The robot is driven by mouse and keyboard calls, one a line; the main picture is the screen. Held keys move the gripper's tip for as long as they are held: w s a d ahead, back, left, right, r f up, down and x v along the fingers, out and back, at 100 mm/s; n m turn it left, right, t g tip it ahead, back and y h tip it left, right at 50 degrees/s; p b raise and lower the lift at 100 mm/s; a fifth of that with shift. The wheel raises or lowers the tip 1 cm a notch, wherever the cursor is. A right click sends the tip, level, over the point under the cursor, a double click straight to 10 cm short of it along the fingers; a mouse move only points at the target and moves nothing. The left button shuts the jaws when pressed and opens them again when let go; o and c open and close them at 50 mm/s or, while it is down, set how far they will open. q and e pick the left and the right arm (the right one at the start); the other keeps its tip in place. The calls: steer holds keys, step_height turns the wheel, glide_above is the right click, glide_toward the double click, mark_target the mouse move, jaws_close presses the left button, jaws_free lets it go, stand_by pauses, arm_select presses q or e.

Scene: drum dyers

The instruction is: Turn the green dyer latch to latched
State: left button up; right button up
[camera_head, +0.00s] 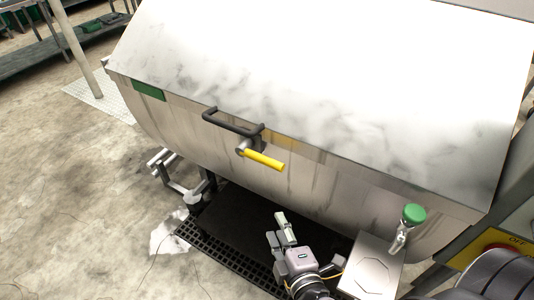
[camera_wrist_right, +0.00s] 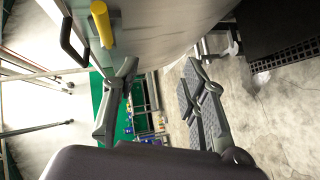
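The dyer (camera_head: 250,170) is a large steel drum with a sloping pale lid and a small green label (camera_head: 148,90) on its front left. Its latch (camera_head: 262,159) has a yellow lever on a grey pivot, pointing right and slightly down, just below the black lid handle (camera_head: 232,122). In the right wrist view the yellow lever (camera_wrist_right: 101,24) and black handle (camera_wrist_right: 72,42) show at the upper left. My right gripper (camera_head: 280,228) is below the latch, apart from it. Its fingers (camera_wrist_right: 160,75) are spread with nothing between them. My left gripper is not in view.
A green knob (camera_head: 413,214) on a metal fitting stands at the dyer's lower right, near a pale plate (camera_head: 372,268). A dark grating (camera_head: 225,255) lies under the drum. A yellow panel marked OFF (camera_head: 505,240) is at far right. Concrete floor (camera_head: 70,190) at left is mostly open.

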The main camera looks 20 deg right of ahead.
mark_target(267, 165)
step_height(267, 165, up, 8)
steer(key=d+t+h, duration=0.1)
steer(key=p+x, duration=0.5)
steer(key=x, duration=1.2)
steer(key=shift+w+r, duration=0.15)
steer(key=shift+w, duration=0.1)
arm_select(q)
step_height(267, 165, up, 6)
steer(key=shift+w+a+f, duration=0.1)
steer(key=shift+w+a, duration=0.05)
arm_select(e)
jaws_close()
